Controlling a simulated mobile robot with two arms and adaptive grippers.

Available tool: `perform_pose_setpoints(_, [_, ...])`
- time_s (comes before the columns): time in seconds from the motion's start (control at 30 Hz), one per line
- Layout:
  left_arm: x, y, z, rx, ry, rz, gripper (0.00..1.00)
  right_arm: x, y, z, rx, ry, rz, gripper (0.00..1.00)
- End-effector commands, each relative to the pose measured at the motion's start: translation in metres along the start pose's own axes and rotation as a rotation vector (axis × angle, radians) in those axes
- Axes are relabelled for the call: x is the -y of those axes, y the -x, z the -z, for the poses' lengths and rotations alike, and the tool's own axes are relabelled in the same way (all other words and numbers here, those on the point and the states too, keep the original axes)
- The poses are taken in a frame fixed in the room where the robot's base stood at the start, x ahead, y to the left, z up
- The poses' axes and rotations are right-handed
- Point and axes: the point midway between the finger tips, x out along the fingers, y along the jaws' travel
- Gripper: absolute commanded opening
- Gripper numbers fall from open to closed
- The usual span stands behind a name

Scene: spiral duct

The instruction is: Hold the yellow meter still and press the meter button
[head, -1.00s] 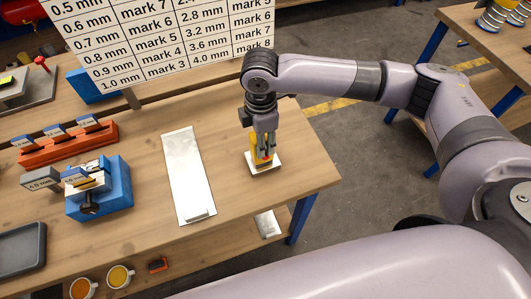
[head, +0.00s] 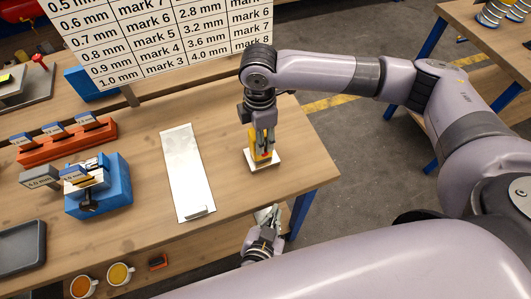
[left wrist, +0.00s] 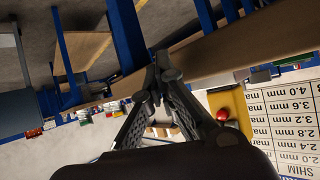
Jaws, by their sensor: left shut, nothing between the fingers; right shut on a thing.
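The yellow meter (head: 265,158) stands on a small white plate (head: 272,165) near the table's front right corner. My right gripper (head: 262,146) reaches down from above and is shut on the meter, hiding much of it. My left gripper (head: 269,212) is shut and empty at the table's front edge, nearer the camera than the meter and apart from it. Its closed fingertips also show in the left wrist view (left wrist: 163,62). A yellow block with a red round part (left wrist: 222,114) shows there beside the chart; I cannot tell surely whether it is the meter with its button.
A silver sheet (head: 185,170) lies left of the meter. A blue fixture (head: 110,195), an orange rack (head: 65,145) and a grey tray (head: 22,245) are further left. The chart board (head: 160,35) stands behind. Two cups (head: 120,274) sit low in front.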

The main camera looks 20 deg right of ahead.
Motion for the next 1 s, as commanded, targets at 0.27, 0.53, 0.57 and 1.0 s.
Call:
perform_pose_setpoints(0.27, [-0.001,0.025,0.061,-0.103,0.002,0.015,0.00,0.000,0.000,0.000,0.000,0.000,0.000,0.01])
perform_pose_setpoints(0.53, [-0.001,0.027,0.067,-0.112,0.003,0.016,0.00,0.000,0.000,0.000,0.000,0.000,0.000,0.01])
perform_pose_setpoints(0.57, [-0.001,0.027,0.067,-0.112,0.003,0.016,0.00,0.000,0.000,0.000,0.000,0.000,0.000,0.01])
perform_pose_setpoints(1.0, [0.019,0.009,0.077,-0.114,0.000,0.018,0.00,0.000,0.000,0.000,0.000,0.000,-0.001,0.01])
